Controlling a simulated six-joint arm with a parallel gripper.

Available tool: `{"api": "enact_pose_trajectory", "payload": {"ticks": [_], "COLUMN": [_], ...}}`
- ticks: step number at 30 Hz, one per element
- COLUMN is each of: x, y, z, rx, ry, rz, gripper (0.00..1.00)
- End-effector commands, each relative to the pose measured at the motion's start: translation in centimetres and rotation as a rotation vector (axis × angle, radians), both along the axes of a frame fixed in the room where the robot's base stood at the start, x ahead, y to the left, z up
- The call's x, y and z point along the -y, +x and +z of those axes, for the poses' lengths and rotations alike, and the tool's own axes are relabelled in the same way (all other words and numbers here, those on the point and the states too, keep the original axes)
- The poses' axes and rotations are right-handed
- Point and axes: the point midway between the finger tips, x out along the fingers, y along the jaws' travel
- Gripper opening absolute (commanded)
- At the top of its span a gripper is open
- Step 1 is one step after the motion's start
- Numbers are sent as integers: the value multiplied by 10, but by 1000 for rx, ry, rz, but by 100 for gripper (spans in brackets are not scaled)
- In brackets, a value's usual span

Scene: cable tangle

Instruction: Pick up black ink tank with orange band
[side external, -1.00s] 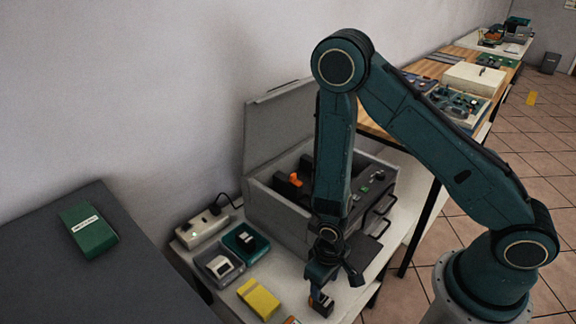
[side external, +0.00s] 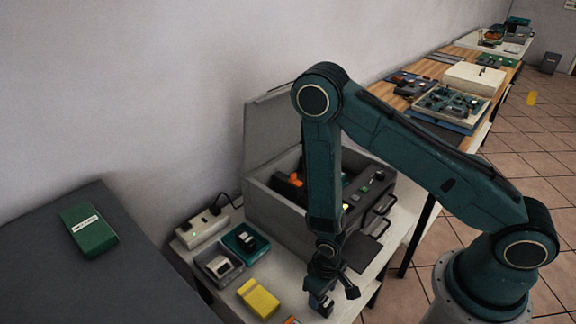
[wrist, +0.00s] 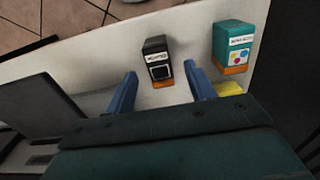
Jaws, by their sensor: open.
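The black ink tank (wrist: 157,60) with a white label and an orange band stands on the pale bench in the wrist view. My gripper (wrist: 160,70) is open, with its two blue fingers to the left and right of the tank in that picture. The tank appears between and slightly beyond the fingertips, and I see gaps on both sides. In the side external view my gripper (side external: 321,300) is low over the front of the bench, and it largely hides the tank there.
A teal ink tank (wrist: 235,45) stands right of the black one. A yellow block (side external: 259,299), two small trays (side external: 219,264) (side external: 246,241) and a power strip (side external: 203,229) lie left of my gripper. A grey open-lidded machine (side external: 275,203) stands behind. The bench edge is close.

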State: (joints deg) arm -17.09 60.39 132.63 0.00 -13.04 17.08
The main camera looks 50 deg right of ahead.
Motion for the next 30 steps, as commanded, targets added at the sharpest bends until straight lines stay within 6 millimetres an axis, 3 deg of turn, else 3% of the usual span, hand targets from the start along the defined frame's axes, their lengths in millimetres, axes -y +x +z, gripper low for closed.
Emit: {"api": "enact_pose_trajectory", "payload": {"ticks": [12, 30], "x": [1, 0], "y": [1, 1], "z": [-36, -39], "rx": [-2, 0], "ry": [0, 1], "rz": [1, 1], "gripper": [55, 55]}}
